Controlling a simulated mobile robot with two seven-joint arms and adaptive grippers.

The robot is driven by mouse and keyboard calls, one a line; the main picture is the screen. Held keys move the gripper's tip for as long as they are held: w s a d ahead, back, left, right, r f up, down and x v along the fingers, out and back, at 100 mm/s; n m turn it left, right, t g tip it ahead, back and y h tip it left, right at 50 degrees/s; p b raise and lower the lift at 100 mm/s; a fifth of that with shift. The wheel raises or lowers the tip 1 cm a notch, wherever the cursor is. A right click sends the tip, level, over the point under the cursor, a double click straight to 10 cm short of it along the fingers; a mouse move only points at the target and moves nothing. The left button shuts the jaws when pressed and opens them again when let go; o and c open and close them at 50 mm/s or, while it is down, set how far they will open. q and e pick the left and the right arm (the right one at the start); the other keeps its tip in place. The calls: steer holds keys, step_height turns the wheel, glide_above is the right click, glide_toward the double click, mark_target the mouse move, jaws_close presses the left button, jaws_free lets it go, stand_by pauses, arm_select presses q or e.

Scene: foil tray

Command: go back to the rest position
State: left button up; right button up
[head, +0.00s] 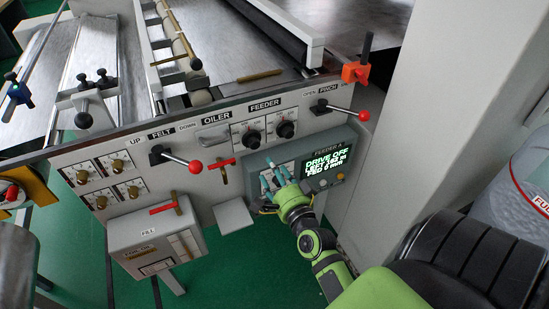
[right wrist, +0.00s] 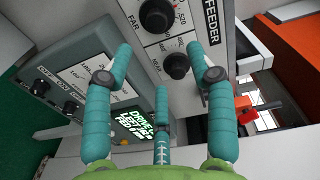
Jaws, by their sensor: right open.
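My right gripper (head: 270,176) has teal fingers on a green arm. The screen reads "DRIVE OFF". In the right wrist view the fingers (right wrist: 160,62) are spread apart with nothing between them. Beyond them are two black feeder knobs, the lower one (right wrist: 176,66) and the upper one (right wrist: 155,15). I cannot tell whether a fingertip touches the panel. My left gripper is not in view.
Red-knobbed levers stick out at the felt (head: 195,166) and pinch (head: 363,115) labels. A pale column (head: 420,110) stands right of the panel. Green floor (head: 255,265) is clear below the panel.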

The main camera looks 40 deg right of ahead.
stand_by(0.3)
steer(key=s+a+f+n+g+y, duration=0.2)
steer(key=a+f+n, duration=0.15)
steer(key=f, duration=0.65)
steer(key=s+a+f+n+g+y, duration=0.1)
steer(key=a+f+n+g, duration=0.25)
steer(key=f, duration=0.65)
steer(key=s+a+f+n+g+y, duration=0.1)
steer(key=s+a+f+n+g, duration=0.15)
steer(key=s+f, duration=0.45)
steer(key=s+a+f+n+g+y, duration=0.1)
steer(key=s+a+f+n, duration=0.25)
steer(key=f, duration=0.45)
steer(key=s+d+f+n+g, duration=0.1)
steer(key=s+f+n+g, duration=0.2)
steer(key=s, duration=0.9)
steer(key=s+d+f+n+g, duration=0.1)
steer(key=s+f+n+g, duration=0.3)
steer(key=s+f, duration=0.4)
steer(key=s+n, duration=0.1)
steer(key=s, duration=0.3)
steer(key=shift+s+d+f+h, duration=0.15)
steer(key=shift+s+f+h, duration=0.15)
steer(key=shift+s, duration=0.1)
